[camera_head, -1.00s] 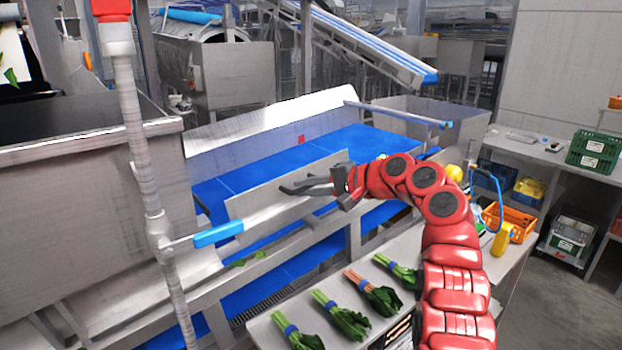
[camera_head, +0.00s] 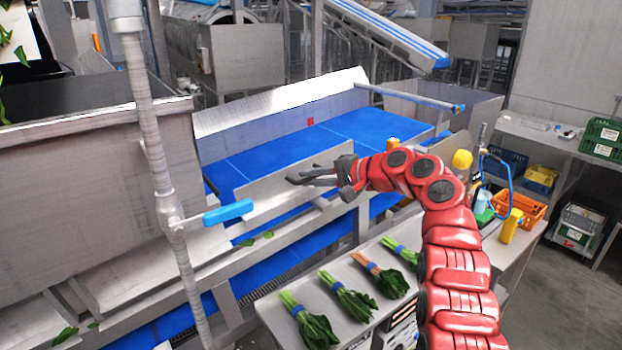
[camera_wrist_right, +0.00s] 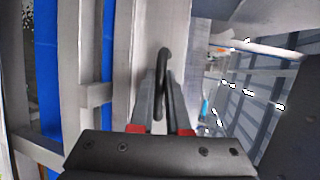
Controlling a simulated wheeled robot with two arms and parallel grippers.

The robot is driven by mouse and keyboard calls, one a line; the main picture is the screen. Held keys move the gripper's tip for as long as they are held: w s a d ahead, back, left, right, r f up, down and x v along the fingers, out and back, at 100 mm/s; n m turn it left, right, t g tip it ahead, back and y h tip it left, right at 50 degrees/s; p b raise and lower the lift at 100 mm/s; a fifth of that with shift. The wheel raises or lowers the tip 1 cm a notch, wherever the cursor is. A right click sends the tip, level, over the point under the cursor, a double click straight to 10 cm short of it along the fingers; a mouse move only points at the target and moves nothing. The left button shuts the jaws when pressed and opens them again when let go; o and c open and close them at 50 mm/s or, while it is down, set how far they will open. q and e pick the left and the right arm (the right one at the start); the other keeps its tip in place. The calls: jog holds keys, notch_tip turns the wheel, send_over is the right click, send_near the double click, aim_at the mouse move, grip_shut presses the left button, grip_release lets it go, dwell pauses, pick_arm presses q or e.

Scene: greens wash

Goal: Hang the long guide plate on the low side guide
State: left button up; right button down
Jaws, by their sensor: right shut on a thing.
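The long guide plate (camera_head: 285,195) is a thin light-grey sheet standing along the near side of the blue belt. My right gripper (camera_head: 302,179) is at its upper part, reaching in from the right. In the right wrist view, my right gripper (camera_wrist_right: 163,110) is shut on a dark loop handle (camera_wrist_right: 164,56). The low side guide (camera_head: 315,219) is the grey rail along the belt's near edge, below and beside the plate. I cannot tell whether the plate's lower edge touches it. My left gripper is out of view.
The blue belt (camera_head: 340,135) has a tall pale panel (camera_head: 285,105) behind it. A grey post with a blue lever (camera_head: 228,212) stands at the plate's left end. Several bunches of greens (camera_head: 345,298) lie on the near bench. An orange crate (camera_head: 522,210) stands at right.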

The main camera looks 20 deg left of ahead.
jog(key=c, duration=0.8)
grip_release()
